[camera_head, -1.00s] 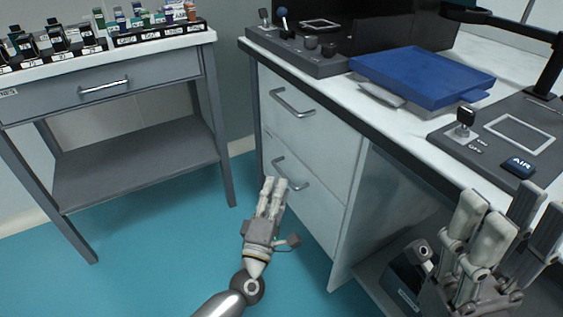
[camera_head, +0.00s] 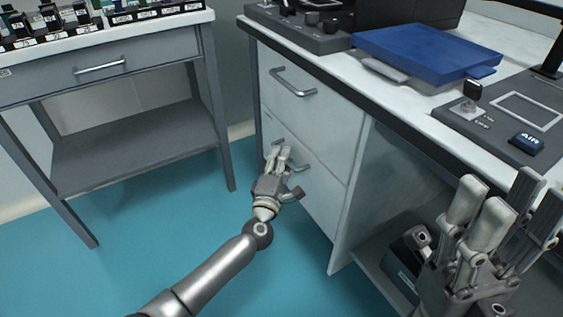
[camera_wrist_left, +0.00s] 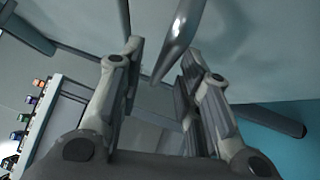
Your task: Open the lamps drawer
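My left gripper (camera_head: 278,156) is at the lower drawer (camera_head: 325,185) of the white cabinet and covers much of that drawer's metal handle (camera_head: 298,164). In the left wrist view, the gripper (camera_wrist_left: 160,62) is open, with its fingers apart and the bar handle (camera_wrist_left: 181,38) reaching into the gap between them. The upper drawer (camera_head: 320,110) above has its own handle (camera_head: 293,83). Both drawers look closed. No label reading "lamps" is legible on them. My right gripper (camera_head: 500,205) is open and empty at the lower right.
A grey side table (camera_head: 130,160) with a closed drawer stands at the left, with small bottles in black racks (camera_head: 110,25) on top. On the white worktop (camera_head: 400,120) lie a blue tray (camera_head: 425,60) and control panels. The teal floor between is clear.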

